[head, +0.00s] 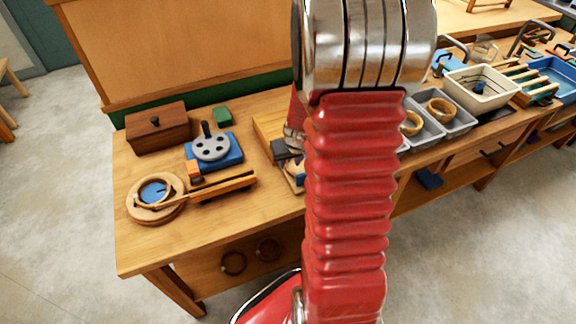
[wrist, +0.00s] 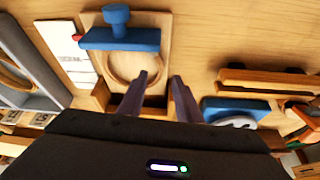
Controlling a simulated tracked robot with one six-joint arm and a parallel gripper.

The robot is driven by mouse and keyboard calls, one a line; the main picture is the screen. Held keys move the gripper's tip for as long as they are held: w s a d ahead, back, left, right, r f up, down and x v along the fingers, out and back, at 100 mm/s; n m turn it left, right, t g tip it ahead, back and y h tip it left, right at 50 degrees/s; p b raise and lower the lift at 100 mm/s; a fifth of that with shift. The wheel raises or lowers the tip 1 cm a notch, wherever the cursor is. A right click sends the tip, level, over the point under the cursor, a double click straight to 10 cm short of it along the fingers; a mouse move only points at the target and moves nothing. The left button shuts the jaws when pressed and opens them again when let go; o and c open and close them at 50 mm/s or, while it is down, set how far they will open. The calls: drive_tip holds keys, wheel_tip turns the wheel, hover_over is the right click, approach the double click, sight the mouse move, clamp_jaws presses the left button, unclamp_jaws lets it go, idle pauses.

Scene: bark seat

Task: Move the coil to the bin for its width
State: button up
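My gripper (wrist: 159,78) shows in the wrist view as two dark fingers, spread apart with nothing visible between them. Just ahead of them is a wooden fixture (wrist: 170,60) with a round pale recess (wrist: 128,66) under a blue bar with a knob (wrist: 118,38); no separate coil is clear in it. In the head view, tan coils (head: 440,109) sit in grey bins (head: 460,124) right of my arm; one is partly hidden by the arm. The wrist view shows part of a coil in a grey bin (wrist: 42,72) at left. My gripper is hidden in the head view.
At the bench's left are a brown lidded box (head: 158,130), a grey wheel on a blue block (head: 212,148), a wooden trough (head: 224,186) and a round wooden piece with a blue centre (head: 153,192). A cream tray (head: 481,88) stands at right. The front left bench top is clear.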

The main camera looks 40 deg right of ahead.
sight(288, 167)
drive_tip(key=shift+x, duration=1.95)
clamp_jaws()
